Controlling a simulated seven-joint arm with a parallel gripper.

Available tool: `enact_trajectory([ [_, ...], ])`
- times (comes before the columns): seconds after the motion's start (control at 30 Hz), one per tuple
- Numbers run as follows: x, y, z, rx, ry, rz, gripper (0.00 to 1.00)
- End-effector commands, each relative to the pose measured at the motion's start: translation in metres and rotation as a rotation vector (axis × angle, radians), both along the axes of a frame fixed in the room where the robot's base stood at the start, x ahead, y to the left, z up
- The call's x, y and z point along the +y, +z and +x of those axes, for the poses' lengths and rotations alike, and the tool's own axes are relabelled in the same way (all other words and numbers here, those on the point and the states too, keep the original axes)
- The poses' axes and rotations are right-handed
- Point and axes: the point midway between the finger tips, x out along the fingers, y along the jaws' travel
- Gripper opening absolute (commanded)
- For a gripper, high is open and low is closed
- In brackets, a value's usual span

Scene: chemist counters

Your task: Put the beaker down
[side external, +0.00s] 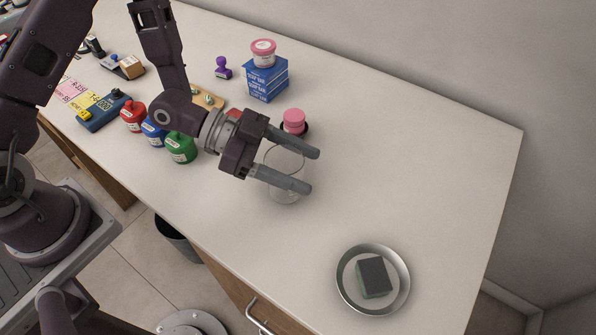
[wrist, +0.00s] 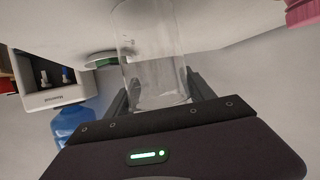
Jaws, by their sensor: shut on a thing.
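The beaker (side external: 285,193) is clear glass and upright over the white counter, between the two fingers of my gripper (side external: 314,171). My gripper is shut on it from the side, with the fingers lying nearly level and pointing right. In the wrist view the beaker (wrist: 150,55) fills the upper middle, with a finger on each side. It looks empty. I cannot tell whether its base touches the counter.
A jar with a pink lid (side external: 294,119) stands just behind the beaker. A round metal dish (side external: 342,285) holding a dark-topped sponge (side external: 374,278) is at the front right. Red, blue and green bottles (side external: 181,148) stand to the left.

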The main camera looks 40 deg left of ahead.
Motion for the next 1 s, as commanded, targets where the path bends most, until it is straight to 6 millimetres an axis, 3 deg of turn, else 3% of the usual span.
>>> enact_trajectory([
  [0.1, 0.000, -0.016, 0.000, 0.001, 0.000, 0.000, 0.19],
  [0.43, 0.000, -0.019, 0.000, 0.000, 0.001, 0.000, 0.19],
  [0.47, 0.000, -0.019, 0.001, -0.001, 0.001, 0.001, 0.64],
  [0.57, 0.000, -0.019, 0.001, -0.001, 0.001, 0.001, 0.84],
  [0.9, 0.000, -0.016, 0.001, -0.002, 0.000, 0.001, 0.84],
  [1.0, 0.011, -0.012, -0.003, -0.002, 0.003, 0.002, 0.84],
])
